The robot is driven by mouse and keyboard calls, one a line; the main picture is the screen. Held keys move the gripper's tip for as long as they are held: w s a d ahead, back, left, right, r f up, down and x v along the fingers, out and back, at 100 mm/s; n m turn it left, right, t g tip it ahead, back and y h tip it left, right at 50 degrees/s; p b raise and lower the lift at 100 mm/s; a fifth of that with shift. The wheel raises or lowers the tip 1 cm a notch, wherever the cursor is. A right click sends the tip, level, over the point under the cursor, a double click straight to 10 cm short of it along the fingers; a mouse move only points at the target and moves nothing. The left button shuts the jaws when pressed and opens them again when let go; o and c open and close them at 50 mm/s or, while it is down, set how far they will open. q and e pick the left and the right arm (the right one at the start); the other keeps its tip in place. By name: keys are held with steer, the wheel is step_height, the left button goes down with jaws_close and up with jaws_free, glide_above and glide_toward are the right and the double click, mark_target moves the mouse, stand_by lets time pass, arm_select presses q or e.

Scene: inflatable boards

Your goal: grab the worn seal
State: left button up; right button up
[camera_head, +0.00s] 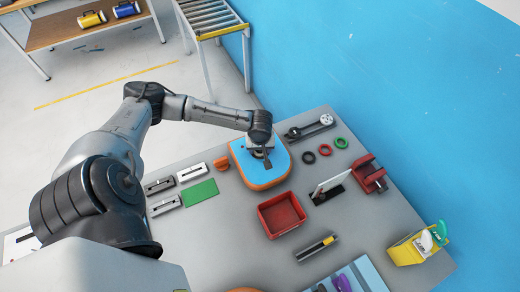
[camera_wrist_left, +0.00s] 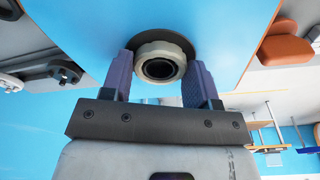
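A blue board with an orange side (camera_head: 262,180) lies on the grey table. In the left wrist view its blue top (camera_wrist_left: 95,25) carries a round valve with a pale ring (camera_wrist_left: 143,56) and a dark flange (camera_wrist_left: 184,42). The valve's centre is a dark round opening (camera_wrist_left: 159,69); I cannot tell the worn seal apart from it. My left gripper (camera_head: 262,152) is at the board's top, and its fingers (camera_wrist_left: 163,72) stand apart on either side of the pale ring. I cannot tell whether they touch it. My right gripper is not in view.
Black (camera_head: 309,158), red (camera_head: 325,150) and green (camera_head: 341,142) rings lie right of the board. A red tray (camera_head: 268,225), a red vise (camera_head: 370,174) and a yellow bin (camera_head: 405,252) stand nearby. A green pad (camera_head: 200,192) lies left.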

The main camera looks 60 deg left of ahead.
arm_select(q)
steer(key=c, duration=0.4)
